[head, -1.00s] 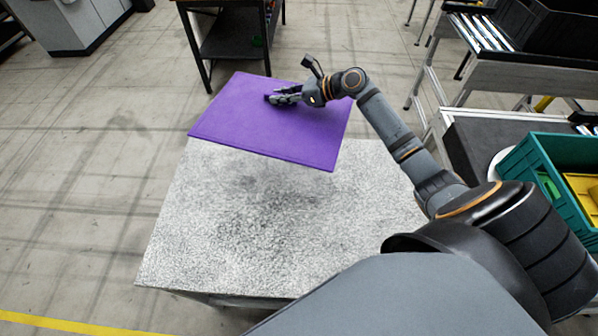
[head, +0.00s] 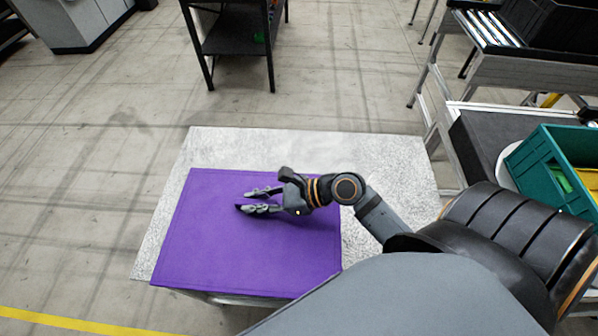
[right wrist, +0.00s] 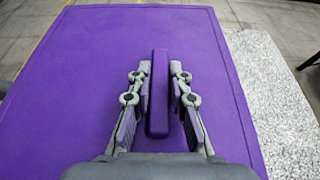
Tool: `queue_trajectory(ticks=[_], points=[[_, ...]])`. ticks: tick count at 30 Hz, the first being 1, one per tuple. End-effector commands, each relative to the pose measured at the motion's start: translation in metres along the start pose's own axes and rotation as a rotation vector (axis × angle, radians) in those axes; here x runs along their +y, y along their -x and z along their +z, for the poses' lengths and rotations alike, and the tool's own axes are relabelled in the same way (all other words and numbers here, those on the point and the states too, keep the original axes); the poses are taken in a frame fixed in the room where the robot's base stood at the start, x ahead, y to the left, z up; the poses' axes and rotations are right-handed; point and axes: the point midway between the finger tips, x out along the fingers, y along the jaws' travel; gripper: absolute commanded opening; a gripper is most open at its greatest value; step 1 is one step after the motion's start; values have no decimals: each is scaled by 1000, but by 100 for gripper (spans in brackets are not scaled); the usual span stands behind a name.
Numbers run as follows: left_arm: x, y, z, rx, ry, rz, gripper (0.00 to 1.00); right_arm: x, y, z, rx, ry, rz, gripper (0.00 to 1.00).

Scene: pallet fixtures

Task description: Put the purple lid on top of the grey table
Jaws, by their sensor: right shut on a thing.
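The purple lid (head: 205,245) is a flat square panel over the front left part of the grey table (head: 390,160). Its near edge reaches the table's front edge or a little past it. I cannot tell whether it touches the tabletop or hangs just above it. My right gripper (head: 246,200) is shut on the lid's raised bar handle (right wrist: 160,95), which stands between the two fingers in the right wrist view. The speckled tabletop shows behind the lid and to its right. My left gripper is not in view.
A dark shelf unit (head: 235,40) stands behind the table. At the right are a teal crate (head: 545,165) and a roller conveyor (head: 490,35). The floor to the left is open, with a yellow line (head: 60,322) at the lower left.

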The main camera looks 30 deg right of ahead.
Motion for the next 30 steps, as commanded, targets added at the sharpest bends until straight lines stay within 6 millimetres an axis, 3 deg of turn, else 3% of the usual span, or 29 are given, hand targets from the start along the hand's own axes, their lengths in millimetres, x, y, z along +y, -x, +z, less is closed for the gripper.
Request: queue_trajectory(ticks=[11,23,30], points=[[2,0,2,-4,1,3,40,-7,-10,1,-6,-4,-6,0],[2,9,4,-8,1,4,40,-39,-89,-2,-6,-5,1,0],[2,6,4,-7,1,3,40,-53,-133,-29,-2,-2,2,0]])
